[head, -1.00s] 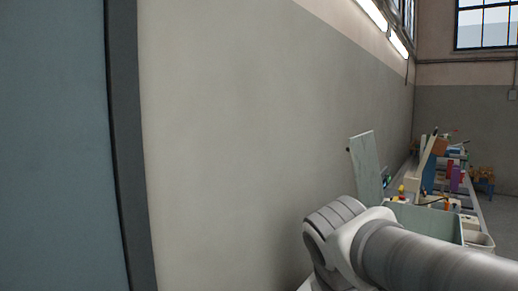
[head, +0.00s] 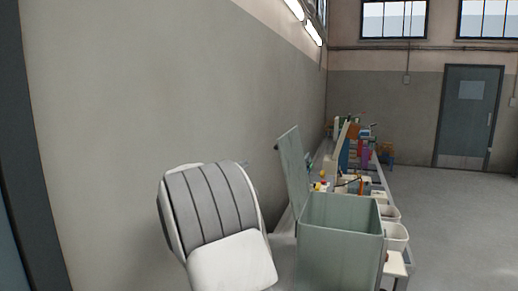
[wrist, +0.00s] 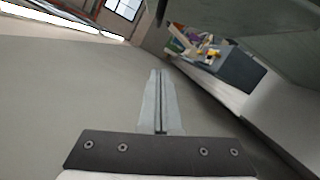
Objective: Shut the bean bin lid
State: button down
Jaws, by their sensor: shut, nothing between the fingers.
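The bean bin (head: 340,238) is a grey-green box standing open on the bench in the head view. Its lid (head: 294,168) stands up at the bin's left side, leaning slightly back toward the wall. My gripper (wrist: 160,74) shows in the wrist view with its two fingers together and nothing between them. In the head view my own arm link hides the gripper, left of the lid. A large grey-green surface (wrist: 250,22) crosses the top right of the wrist view; I cannot tell whether it is lid or bin. The fingers look apart from it.
A grey wall (head: 130,110) runs close along the left. Several coloured objects (head: 350,150) crowd the bench beyond the bin. Pale small bins (head: 396,236) hang at the bench's right edge. The floor (head: 450,220) to the right is clear, up to a door (head: 468,115).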

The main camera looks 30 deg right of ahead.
jog(key=w+d+r+p, duration=0.1)
jog(key=d+p, duration=0.1)
jog(key=d, duration=0.3)
jog(key=w+d+r+p, duration=0.1)
jog(key=d+r+p, duration=0.1)
jog(key=d, duration=0.4)
jog(key=shift+w, duration=0.25)
jog(key=shift+s+d, duration=0.1)
